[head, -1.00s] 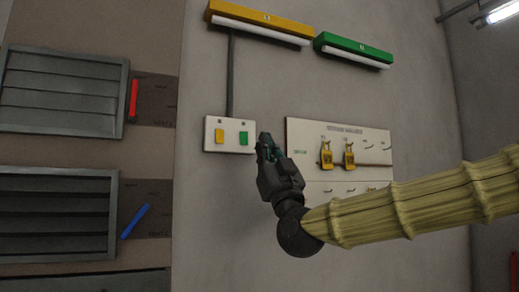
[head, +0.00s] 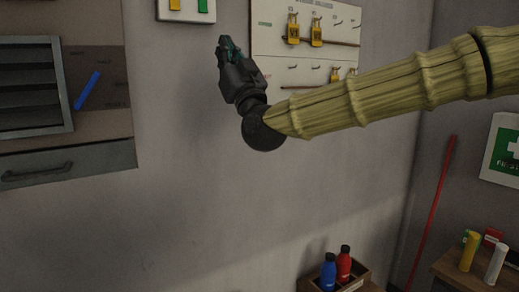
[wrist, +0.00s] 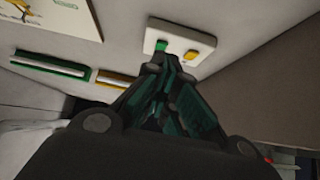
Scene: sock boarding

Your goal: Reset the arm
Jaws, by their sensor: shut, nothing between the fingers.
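My gripper (head: 226,44) is at the upper middle of the head view, in front of the grey wall and pointing up. Its fingers are shut with nothing between them. My arm, in a ribbed yellow sleeve, reaches in from the right. In the wrist view my gripper (wrist: 157,95) is seen from behind, with the switch plate (wrist: 180,42) past its tips. The plate carries a green switch (wrist: 161,46) and a yellow switch (wrist: 193,56). In the head view the switch plate (head: 185,16) is cut by the top edge. I cannot tell whether the fingertips touch it.
A white board (head: 270,62) with several yellow padlocks (head: 293,30) hangs behind the arm. A louvred panel (head: 30,85) and blue handle (head: 87,91) are at left. A wooden box (head: 352,279) with red and blue bottles stands low. The lower middle wall is clear.

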